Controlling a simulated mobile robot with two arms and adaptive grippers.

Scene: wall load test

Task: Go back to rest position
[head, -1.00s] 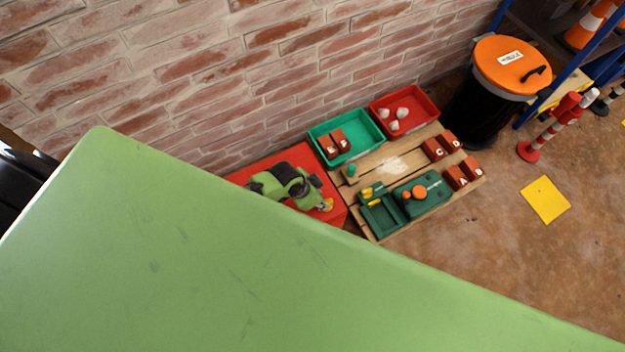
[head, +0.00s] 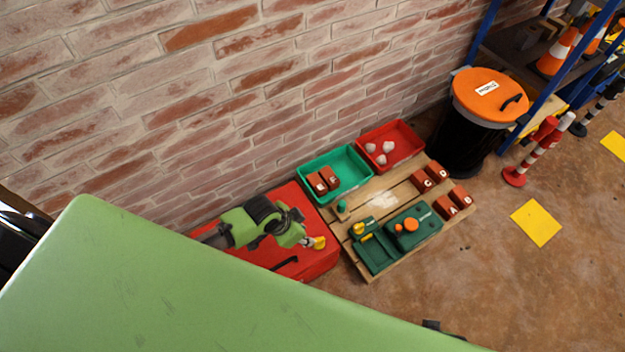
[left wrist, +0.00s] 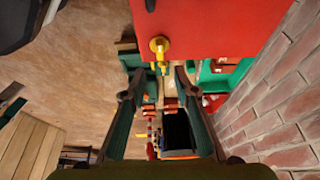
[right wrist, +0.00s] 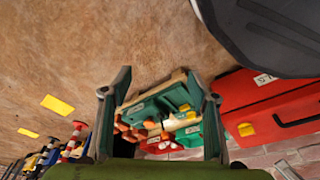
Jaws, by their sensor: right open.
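My left gripper (head: 308,241) is above the red box (head: 322,262), near its right side. In the left wrist view its two fingers (left wrist: 157,80) stand wide apart with nothing between them. The red box fills the top of that view, with a yellow latch (left wrist: 160,48) on it. My right gripper (right wrist: 158,92) shows in the right wrist view with its fingers spread and empty. The pallet things show beyond it, apart from it. In the head view the right gripper is mostly hidden behind my green body.
A wooden pallet (head: 372,202) bears a green case (head: 412,228) and several red blocks (head: 452,202). A green bin (head: 345,167) and a red bin (head: 402,137) stand by the brick wall. A black barrel (head: 461,145) has an orange lid.

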